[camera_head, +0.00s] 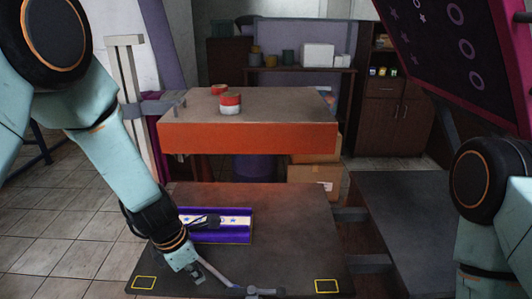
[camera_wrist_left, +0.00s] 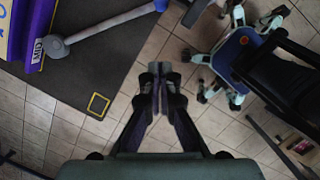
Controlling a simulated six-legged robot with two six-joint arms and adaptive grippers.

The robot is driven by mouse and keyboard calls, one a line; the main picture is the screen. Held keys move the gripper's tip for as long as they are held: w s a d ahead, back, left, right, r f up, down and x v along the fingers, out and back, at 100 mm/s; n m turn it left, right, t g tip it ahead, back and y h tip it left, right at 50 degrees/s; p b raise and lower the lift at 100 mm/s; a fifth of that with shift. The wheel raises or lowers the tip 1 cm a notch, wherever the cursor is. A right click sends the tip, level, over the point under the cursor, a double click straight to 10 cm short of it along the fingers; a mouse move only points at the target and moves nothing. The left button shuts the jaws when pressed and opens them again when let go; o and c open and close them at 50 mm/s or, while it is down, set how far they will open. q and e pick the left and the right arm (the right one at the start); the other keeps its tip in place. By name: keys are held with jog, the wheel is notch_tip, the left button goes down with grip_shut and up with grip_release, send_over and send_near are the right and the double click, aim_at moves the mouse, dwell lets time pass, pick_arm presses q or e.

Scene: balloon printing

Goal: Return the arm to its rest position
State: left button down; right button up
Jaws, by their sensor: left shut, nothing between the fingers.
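My left arm reaches down from the upper left in the head view. Its gripper (camera_head: 197,273) appears in front of the near left part of the dark printing table (camera_head: 290,235). In the left wrist view the gripper (camera_wrist_left: 158,72) has its fingertips together with nothing between them, seen against floor tiles just off the table's corner. A yellow square mark (camera_wrist_left: 98,104) lies on that corner. My right arm shows at the right edge of the head view, but its gripper is out of view.
A purple frame (camera_head: 215,238) with a printed strip lies on the table; a grey bar (camera_wrist_left: 105,22) extends beside it. A pink-edged screen (camera_head: 445,50) hangs upper right.

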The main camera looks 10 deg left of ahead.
pick_arm(q)
jog(key=s+a+f+m+t+y+b, duration=0.1)
jog(key=s+a+f+m+y+b, duration=0.2)
jog(key=m, duration=0.5)
jog(key=s+a+f+m+t, duration=0.1)
jog(key=s+a+f+m, duration=0.1)
jog(key=f+m, duration=0.45)
jog(key=s+d+f+m+g+b, duration=0.1)
jog(key=s+f+m+g+b, duration=0.1)
jog(key=s+f+m+b, duration=0.3)
jog(key=s+d+f+m+g+h+b, duration=0.1)
jog(key=s+f+m+b, duration=0.4)
jog(key=s+f, duration=0.6)
jog(key=s+m, duration=0.1)
jog(key=s, duration=0.6)
jog(key=shift+s+d+f+g, duration=0.15)
jog(key=shift+s+d+g, duration=0.2)
jog(key=shift+s+g, duration=0.05)
jog(key=shift+w+d, duration=0.1)
jog(key=shift+w, duration=0.05)
